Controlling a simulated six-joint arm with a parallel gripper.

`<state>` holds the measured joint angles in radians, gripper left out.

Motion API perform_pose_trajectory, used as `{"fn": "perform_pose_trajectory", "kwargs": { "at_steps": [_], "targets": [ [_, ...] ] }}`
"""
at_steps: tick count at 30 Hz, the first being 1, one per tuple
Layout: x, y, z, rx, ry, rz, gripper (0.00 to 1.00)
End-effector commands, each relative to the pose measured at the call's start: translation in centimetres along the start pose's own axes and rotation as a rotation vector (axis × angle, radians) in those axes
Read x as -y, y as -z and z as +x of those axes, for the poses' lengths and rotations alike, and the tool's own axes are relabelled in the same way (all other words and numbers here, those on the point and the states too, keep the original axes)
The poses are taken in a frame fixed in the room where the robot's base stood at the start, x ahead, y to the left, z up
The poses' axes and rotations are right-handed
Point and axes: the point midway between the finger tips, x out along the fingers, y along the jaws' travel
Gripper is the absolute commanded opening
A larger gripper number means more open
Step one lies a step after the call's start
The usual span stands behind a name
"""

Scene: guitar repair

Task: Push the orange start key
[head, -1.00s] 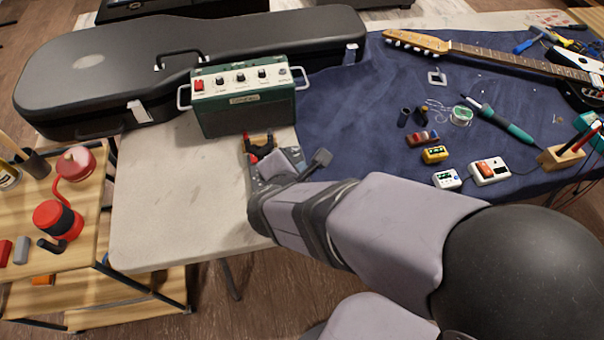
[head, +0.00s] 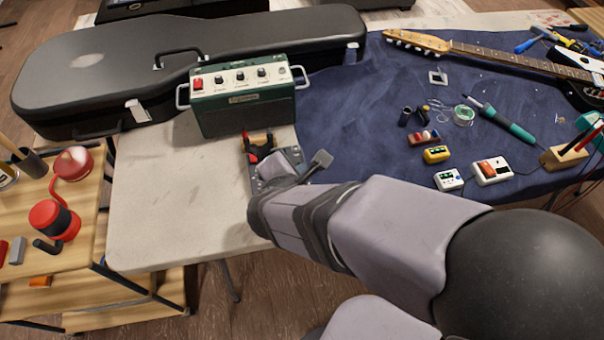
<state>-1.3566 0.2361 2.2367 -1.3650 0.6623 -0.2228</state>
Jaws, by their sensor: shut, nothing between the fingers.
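The orange key (head: 488,169) sits on a small white box (head: 503,175) on the blue cloth, right of centre in the head view. Its top faces up and nothing covers it. My gripper (head: 258,146) is far to the left of it, over the pale tabletop in front of the green amplifier. It is shut and holds nothing; its fingertips are small and partly dark in this view. My forearm crosses the front of the table, below the white box in the picture.
A white pedal (head: 447,180) and a yellow pedal (head: 435,154) stand left of the white box, and a wooden block with tools (head: 562,158) to its right. The green amplifier (head: 243,101) and guitar case (head: 95,82) are behind my gripper. Bare tabletop (head: 175,195) lies left.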

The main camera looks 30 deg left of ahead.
Motion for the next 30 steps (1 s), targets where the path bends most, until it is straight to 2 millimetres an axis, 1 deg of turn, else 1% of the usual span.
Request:
{"fn": "perform_pose_trajectory", "kwargs": {
  "at_steps": [17, 30],
  "targets": [
    [0.20, 0.20, 0.26, 0.000, 0.000, 0.000, 0.00],
    [-0.49, -0.48, -0.67, 0.000, 0.000, 0.000, 0.00]
  ]
}}
